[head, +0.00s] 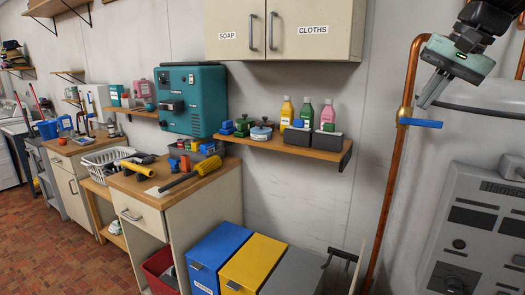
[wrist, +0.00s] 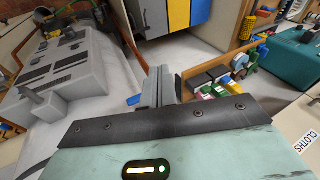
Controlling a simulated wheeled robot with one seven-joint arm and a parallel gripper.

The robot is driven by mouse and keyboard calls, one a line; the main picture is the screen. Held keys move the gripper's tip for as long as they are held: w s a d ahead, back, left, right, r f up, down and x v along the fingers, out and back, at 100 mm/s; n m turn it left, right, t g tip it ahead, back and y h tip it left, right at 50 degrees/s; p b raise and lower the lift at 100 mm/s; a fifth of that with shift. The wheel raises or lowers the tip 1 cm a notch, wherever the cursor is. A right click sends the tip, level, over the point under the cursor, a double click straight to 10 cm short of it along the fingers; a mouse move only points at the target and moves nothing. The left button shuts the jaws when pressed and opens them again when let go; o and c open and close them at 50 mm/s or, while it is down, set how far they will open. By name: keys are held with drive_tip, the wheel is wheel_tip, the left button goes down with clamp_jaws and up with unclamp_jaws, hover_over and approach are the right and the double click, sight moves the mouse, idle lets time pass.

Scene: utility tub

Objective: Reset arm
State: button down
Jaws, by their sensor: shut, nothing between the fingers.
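My gripper (head: 433,91) shows at the upper right of the head view, raised in front of the wall and pointing down and to the left. Its two grey fingers are together with nothing between them. In the wrist view the shut fingers (wrist: 159,87) stand out past the pale green gripper body. The gripper is apart from the copper pipe (head: 388,170) and its blue valve handle (head: 420,123), which lie close to it in the head view.
A grey machine (head: 470,235) stands below the gripper. A shelf (head: 285,146) with bottles is to the left, under a wall cabinet (head: 285,30). Blue (head: 215,255) and yellow (head: 255,265) bins stand at the lower middle. A wooden-topped cabinet (head: 205,183) holds tools. Open floor is at the lower left.

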drive_tip(key=s+a+f+n+g, duration=0.25)
drive_tip(key=s+a+f, duration=0.25)
drive_tip(key=a+f, duration=0.3)
drive_tip(key=s+a+f+n+g, duration=0.1)
drive_tip(key=s+a+f+n, duration=0.35)
drive_tip(key=a+f, duration=0.4)
drive_tip(key=s+a+f+n, duration=0.2)
drive_tip(key=s+f, duration=0.1)
drive_tip(key=s, duration=0.3)
drive_tip(key=s+a+f+n+h, duration=0.1)
drive_tip(key=s+a+f+n, duration=0.1)
drive_tip(key=s+f, duration=0.2)
drive_tip(key=s+a+f+n+h, duration=0.1)
drive_tip(key=s+a+f+n, duration=0.1)
drive_tip(key=s, duration=0.6)
drive_tip(key=shift+s+a+f+n+g, duration=0.15)
drive_tip(key=shift+s+f+n+g, duration=0.25)
drive_tip(key=shift+f, duration=0.4)
